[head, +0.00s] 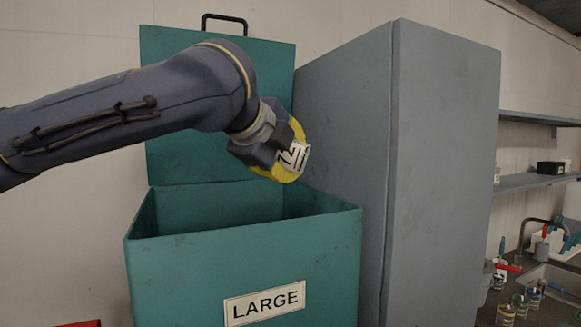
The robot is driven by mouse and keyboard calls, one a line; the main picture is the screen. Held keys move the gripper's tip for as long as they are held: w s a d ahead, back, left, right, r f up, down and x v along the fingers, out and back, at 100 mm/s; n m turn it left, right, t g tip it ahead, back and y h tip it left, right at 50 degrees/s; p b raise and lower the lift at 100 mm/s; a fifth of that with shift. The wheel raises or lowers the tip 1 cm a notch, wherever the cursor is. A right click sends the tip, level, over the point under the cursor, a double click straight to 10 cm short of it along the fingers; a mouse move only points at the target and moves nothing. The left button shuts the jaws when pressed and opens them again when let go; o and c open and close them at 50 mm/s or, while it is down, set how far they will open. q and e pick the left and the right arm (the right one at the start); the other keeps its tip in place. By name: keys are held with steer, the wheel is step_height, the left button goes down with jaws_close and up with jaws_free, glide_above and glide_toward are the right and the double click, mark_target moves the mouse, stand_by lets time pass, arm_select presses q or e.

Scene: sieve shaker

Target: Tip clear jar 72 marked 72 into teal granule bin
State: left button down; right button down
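The teal granule bin (240,258) stands in the middle with its lid (160,160) raised against the wall and a LARGE label on its front. My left gripper (268,150) is above the bin's open mouth. It appears shut on clear jar 72 (283,172), whose contents look yellow. The jar is tilted, and its white label with black marking is turned sideways. The gripper's fingers are mostly hidden by the wrist and jar. No granules are seen falling, and the bin's floor is hidden. My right gripper is not in view.
A tall grey cabinet (440,160) stands close to the right of the bin. Farther right are wall shelves (535,182) and a counter with a sink and several small jars (520,305). A red object (80,323) shows at the bottom left edge.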

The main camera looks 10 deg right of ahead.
arm_select(q)
steer(key=shift+w+a+r+n+h, duration=0.1)
steer(key=shift+a+r+n+h, duration=0.15)
steer(key=shift+r+n+h, duration=0.5)
steer(key=shift+w+a+r+n+h, duration=0.1)
steer(key=shift+a+r+n+h, duration=0.1)
steer(key=shift+r+n+h, duration=0.55)
steer(key=shift+f, duration=0.15)
stand_by(1.1)
steer(key=shift+r+n+h, duration=0.3)
steer(key=shift+n+h, duration=0.1)
steer(key=shift+h, duration=0.1)
stand_by(1.8)
steer(key=m+y, duration=0.1)
steer(key=f+m+y, duration=0.1)
steer(key=shift+s+d+f+m+y, duration=0.1)
steer(key=shift+f+m+y, duration=0.05)
steer(key=shift+m+y, duration=0.15)
